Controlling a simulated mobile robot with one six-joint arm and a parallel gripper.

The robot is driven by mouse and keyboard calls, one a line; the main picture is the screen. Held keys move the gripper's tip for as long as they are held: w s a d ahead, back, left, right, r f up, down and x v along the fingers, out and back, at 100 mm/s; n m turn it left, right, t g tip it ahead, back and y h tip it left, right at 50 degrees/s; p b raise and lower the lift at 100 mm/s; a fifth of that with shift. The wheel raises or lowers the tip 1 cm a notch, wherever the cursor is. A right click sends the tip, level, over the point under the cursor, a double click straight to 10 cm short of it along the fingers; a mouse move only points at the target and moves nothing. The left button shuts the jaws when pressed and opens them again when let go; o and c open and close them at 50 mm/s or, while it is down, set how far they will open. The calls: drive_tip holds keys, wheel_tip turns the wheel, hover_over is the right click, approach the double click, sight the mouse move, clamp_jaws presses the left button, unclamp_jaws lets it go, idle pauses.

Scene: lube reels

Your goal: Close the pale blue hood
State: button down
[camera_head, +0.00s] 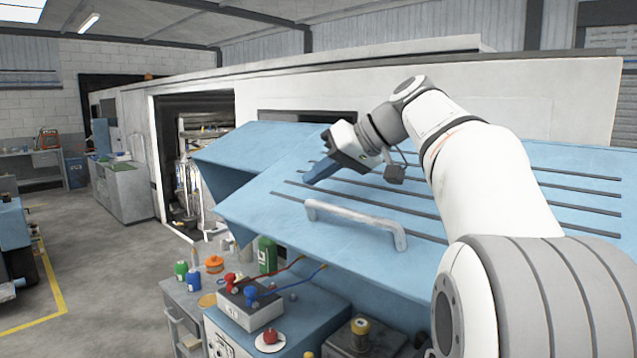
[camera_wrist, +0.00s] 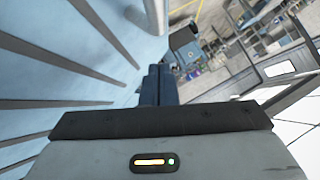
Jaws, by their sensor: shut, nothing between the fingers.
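The pale blue hood (camera_head: 270,197) stands open, its slotted panel tilted over the bench in the head view. A light grey bar handle (camera_head: 355,222) is fixed near its lower front edge. My gripper (camera_head: 320,172) is over the panel's upper left part, above and left of the handle, with its blue fingers shut and empty. In the wrist view, the shut fingers (camera_wrist: 158,85) point along the hood's surface (camera_wrist: 75,60), which fills the left side with its dark slots. I cannot tell whether the fingertips touch the panel.
Below the hood are a battery-like box (camera_head: 250,303) with red and blue clamps, a green bottle (camera_head: 267,255) and an orange container (camera_head: 214,264). A grey cabinet (camera_head: 122,190) stands further left. The floor (camera_head: 95,265) at left is open.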

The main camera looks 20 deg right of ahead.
drive_tip(key=shift+s+f, duration=0.5)
drive_tip(key=shift+s, duration=0.2)
drive_tip(key=shift+f, duration=0.3)
drive_tip(key=shift+f, duration=0.1)
